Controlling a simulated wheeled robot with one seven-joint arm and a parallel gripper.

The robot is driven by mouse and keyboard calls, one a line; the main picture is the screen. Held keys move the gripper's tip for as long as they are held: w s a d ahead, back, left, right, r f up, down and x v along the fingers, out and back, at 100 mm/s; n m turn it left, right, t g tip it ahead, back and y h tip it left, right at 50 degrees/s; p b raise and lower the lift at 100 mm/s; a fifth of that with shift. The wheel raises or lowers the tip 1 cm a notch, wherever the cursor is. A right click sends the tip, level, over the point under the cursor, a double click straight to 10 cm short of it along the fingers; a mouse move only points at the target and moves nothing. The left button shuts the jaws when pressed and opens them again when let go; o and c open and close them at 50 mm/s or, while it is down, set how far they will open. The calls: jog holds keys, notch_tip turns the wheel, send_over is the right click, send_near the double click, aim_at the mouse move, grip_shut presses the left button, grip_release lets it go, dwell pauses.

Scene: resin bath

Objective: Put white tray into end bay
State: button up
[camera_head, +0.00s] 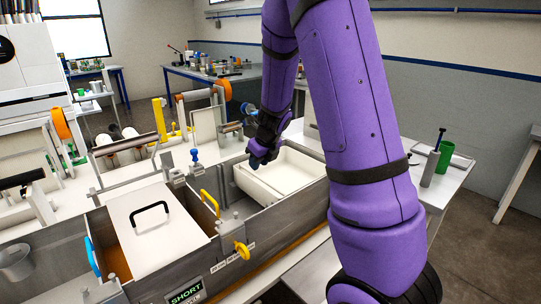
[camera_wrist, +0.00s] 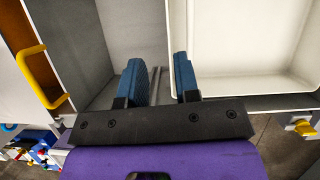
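The white tray (camera_head: 290,172) lies within the end bay (camera_head: 228,205) at the right end of the metal bath. Its outer side wall shows above the bay floor, and I cannot tell whether it rests fully flat. In the wrist view the tray (camera_wrist: 255,45) fills the right side, with grey bay floor to its left. My gripper (camera_head: 257,158) is at the tray's left edge. Its two blue fingers (camera_wrist: 160,80) are apart, with a visible gap. The right finger overlaps the tray's left rim in the picture; whether it touches is unclear.
A yellow handle (camera_head: 210,203) stands on the divider, with a yellow knob (camera_head: 242,250) in front. A display (camera_head: 186,294) reads "SHORT". A green cup (camera_head: 444,156) stands on the right bench.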

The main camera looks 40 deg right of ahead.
jog(key=s+a+r+n+y, duration=0.1)
jog(key=s+a+r+n, duration=0.5)
jog(key=r+n, duration=0.25)
jog(key=s+a+r+n+y, duration=0.1)
jog(key=s+a+r+n, duration=0.4)
jog(key=r+n, duration=0.3)
jog(key=s+a+r+n+h, duration=0.1)
jog(key=s+a+r+n, duration=0.1)
jog(key=s+n, duration=0.7)
jog(key=s+a+r+n+h, duration=0.1)
jog(key=s+r+n, duration=0.2)
jog(key=s+n, duration=0.6)
jog(key=shift+s+a+t, duration=0.3)
jog(key=shift+a, duration=0.05)
